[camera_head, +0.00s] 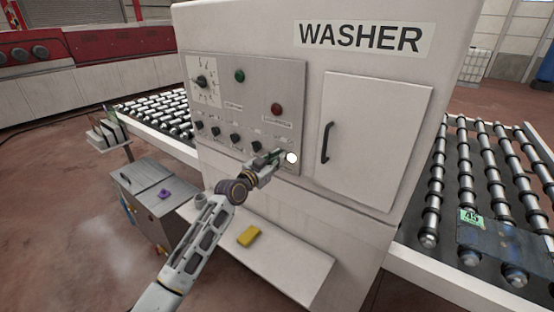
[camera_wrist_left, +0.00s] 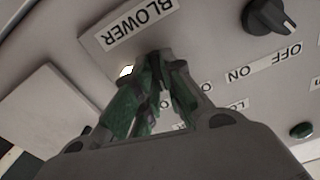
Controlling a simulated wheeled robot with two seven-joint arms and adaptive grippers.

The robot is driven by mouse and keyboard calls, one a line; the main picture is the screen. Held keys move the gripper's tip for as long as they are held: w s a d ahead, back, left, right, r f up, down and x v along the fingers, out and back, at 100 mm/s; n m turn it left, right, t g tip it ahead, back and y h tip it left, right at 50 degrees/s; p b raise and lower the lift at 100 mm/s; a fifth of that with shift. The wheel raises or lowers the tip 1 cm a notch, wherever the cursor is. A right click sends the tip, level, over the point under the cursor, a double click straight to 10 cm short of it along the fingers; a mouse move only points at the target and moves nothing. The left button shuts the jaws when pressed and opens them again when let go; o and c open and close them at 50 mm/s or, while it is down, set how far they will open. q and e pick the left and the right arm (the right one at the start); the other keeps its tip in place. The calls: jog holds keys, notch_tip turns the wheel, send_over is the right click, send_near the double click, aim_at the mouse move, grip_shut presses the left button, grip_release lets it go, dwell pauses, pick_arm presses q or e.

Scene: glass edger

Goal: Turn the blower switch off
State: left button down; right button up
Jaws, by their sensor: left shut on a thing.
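The white washer cabinet (camera_head: 250,40) carries a grey control panel (camera_head: 225,85) with a row of black rotary switches along its lower part. My left gripper (camera_head: 277,156) is at the right end of that row. In the left wrist view the BLOWER label (camera_wrist_left: 140,25) lies just beyond the fingertips of my left gripper (camera_wrist_left: 160,65). The fingers are shut on the dark blower switch (camera_wrist_left: 159,62), which they mostly hide, so its angle cannot be told. A lit white lamp (camera_head: 291,158) is beside the fingers; it also shows in the wrist view (camera_wrist_left: 127,71). My right gripper is not in view.
Another black switch (camera_wrist_left: 268,15) with OFF and ON labels is close by. A door with a handle (camera_head: 327,128) is right of the panel. A yellow block (camera_head: 248,236) lies on the ledge below. Roller conveyors (camera_head: 465,180) flank the washer.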

pick_arm(q)
jog(key=n+p, duration=0.1)
jog(key=n, duration=0.8)
jog(key=shift+a+p, duration=0.1)
jog(key=shift+p, duration=0.2)
dwell(0.4)
jog(key=c, duration=1.5)
grip_release()
jog(key=shift+a, duration=0.15)
